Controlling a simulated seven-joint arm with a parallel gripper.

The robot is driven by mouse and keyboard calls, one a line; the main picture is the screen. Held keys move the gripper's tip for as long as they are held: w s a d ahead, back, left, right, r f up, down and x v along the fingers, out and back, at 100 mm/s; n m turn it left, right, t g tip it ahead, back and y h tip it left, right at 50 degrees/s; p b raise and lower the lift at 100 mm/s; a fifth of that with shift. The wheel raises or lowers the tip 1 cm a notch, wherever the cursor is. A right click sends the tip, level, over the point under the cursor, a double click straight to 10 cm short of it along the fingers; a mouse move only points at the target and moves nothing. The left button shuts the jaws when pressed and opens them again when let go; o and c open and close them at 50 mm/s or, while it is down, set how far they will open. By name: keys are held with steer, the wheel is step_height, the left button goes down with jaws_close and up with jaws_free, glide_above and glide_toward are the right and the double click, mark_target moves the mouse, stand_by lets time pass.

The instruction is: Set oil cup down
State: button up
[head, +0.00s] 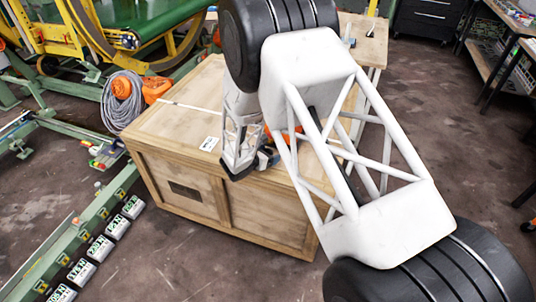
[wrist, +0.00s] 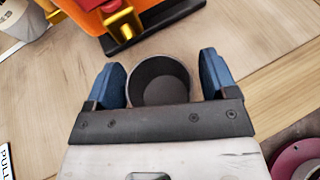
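The oil cup (wrist: 160,82) is a dark grey, round cup between the two blue fingers of my gripper (wrist: 162,82) in the wrist view. Its mouth faces the camera and its inside looks empty. A thin gap shows between the cup and the right finger; the left finger is very close to the cup, and I cannot tell if it touches. The fingers look open around it. The cup's lower part is hidden by the gripper's dark bar. In the head view my gripper (head: 244,172) points down over the wooden crate top, and the cup is not visible there.
An orange object (wrist: 108,22) with a black base and brass-coloured part stands just beyond the cup. A pale cup (wrist: 24,18) is at the upper left, and a dark red round part (wrist: 296,160) at the lower right. The wooden crate (head: 185,110) has bare top at left.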

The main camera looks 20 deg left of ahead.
steer(key=shift+r, duration=0.1)
steer(key=shift+s+r, duration=0.1)
steer(key=shift+s, duration=0.05)
steer(key=v, duration=1.1)
steer(key=shift+s+a+r, duration=0.15)
steer(key=shift+s+a, duration=0.1)
steer(key=shift+d, duration=0.1)
stand_by(0.7)
steer(key=s+d+r+m+g+h, duration=0.1)
steer(key=d+r+m+g, duration=0.3)
steer(key=d+r+m, duration=0.7)
steer(key=s+d+r+m+g+h, duration=0.15)
steer(key=d+r+m+g, duration=0.25)
steer(key=d+r, duration=1.25)
steer(key=s+d+r+m+g+y, duration=0.1)
steer(key=s+d+r+m+y, duration=0.2)
steer(key=s+d+m, duration=0.5)
steer(key=s+d+r+m+g+y, duration=0.1)
steer(key=s+d+r+m+y, duration=0.3)
steer(key=s+d+m, duration=0.4)
steer(key=s+d, duration=0.7)
steer(key=s, duration=0.3)
steer(key=shift+s+d+r+m, duration=0.35)
steer(key=shift+r+m, duration=0.05)
